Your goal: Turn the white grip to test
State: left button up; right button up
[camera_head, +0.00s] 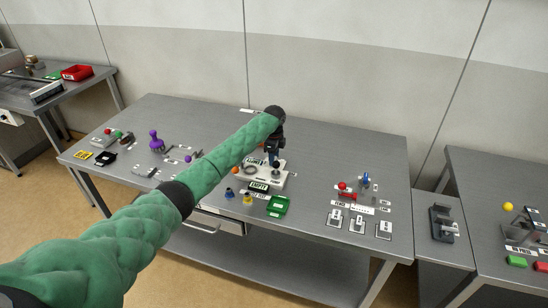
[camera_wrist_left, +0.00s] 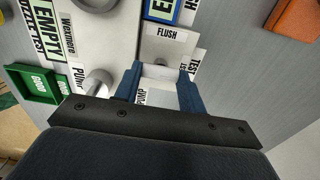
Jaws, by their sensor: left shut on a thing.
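The white grip (camera_wrist_left: 158,71) sits between the two blue fingers of my left gripper (camera_wrist_left: 160,78) in the left wrist view. The fingers are shut on it. A FLUSH label (camera_wrist_left: 167,32) lies just above the grip in that view, a TEST label (camera_wrist_left: 195,62) to its right, and a partly hidden label below it. In the head view, my left gripper (camera_head: 272,156) is down at the white device (camera_head: 278,180) on the middle table, and the grip itself is hidden there. My right gripper is not in view.
A green tray marked GOOD (camera_wrist_left: 36,84) and a grey round knob (camera_wrist_left: 98,82) are left of the fingers. An orange box (camera_wrist_left: 297,18) is at upper right. Small blue and yellow pieces (camera_head: 247,199) stand before the device.

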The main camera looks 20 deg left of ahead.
pick_arm(q)
jog(key=shift+r, duration=0.1)
jog(key=o, duration=1)
jog(key=shift+r, duration=0.25)
notch_tip(320, 180, up, 6)
jog(key=b, duration=0.2)
jog(key=shift+f+b, duration=0.2)
jog(key=shift+b, duration=0.1)
jog(key=shift+r, duration=0.8)
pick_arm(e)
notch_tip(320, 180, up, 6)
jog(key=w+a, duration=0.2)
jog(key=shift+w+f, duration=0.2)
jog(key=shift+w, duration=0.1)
